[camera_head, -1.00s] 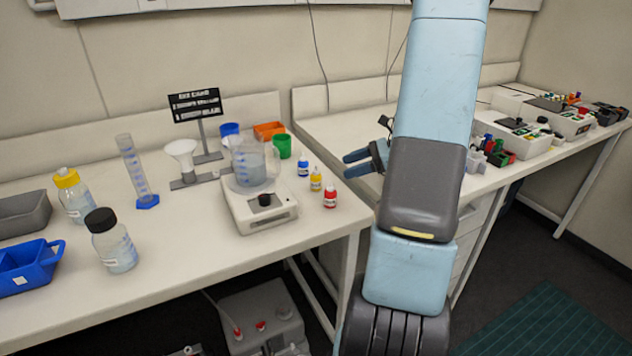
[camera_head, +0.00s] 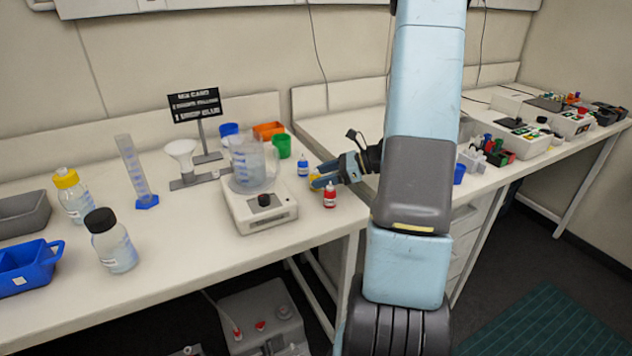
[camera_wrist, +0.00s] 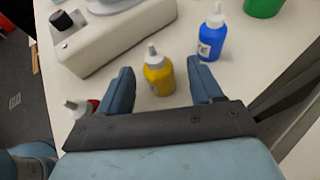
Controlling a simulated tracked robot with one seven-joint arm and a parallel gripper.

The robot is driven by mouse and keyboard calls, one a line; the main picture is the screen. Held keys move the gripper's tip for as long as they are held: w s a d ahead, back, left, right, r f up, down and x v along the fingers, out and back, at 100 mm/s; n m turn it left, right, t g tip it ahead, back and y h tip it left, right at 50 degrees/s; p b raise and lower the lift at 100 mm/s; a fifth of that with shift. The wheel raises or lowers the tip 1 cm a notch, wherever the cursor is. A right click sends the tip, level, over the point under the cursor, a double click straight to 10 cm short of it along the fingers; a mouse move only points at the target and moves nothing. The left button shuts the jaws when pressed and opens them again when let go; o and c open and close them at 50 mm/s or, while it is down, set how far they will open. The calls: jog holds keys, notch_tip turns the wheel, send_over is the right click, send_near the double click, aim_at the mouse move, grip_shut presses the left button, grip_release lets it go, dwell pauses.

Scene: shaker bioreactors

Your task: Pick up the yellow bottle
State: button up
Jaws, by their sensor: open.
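The small yellow bottle (camera_wrist: 159,76) with a grey tip stands upright on the bench. In the wrist view it lies between the two blue fingers of my gripper (camera_wrist: 160,82), with a gap on each side. In the head view my gripper (camera_head: 322,174) is at the small bottles, and its fingers hide most of the yellow bottle (camera_head: 314,184). The gripper is open and empty. The blue bottle (camera_wrist: 211,36) stands just beyond the right finger. The red bottle (camera_wrist: 82,108) stands close to the left finger, partly hidden by it.
A white stirrer (camera_head: 262,212) with a beaker (camera_head: 250,165) stands left of the small bottles. A green cup (camera_head: 281,146) is behind them. Larger bottles, including a yellow-capped one (camera_head: 72,195), stand at the far left. The bench's front edge is near the red bottle.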

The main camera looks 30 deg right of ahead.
aim_at(310, 188)
jog(key=x, duration=0.4)
jog(key=shift+a, duration=0.2)
jog(key=shift+c, duration=0.3)
jog(key=c, duration=0.9)
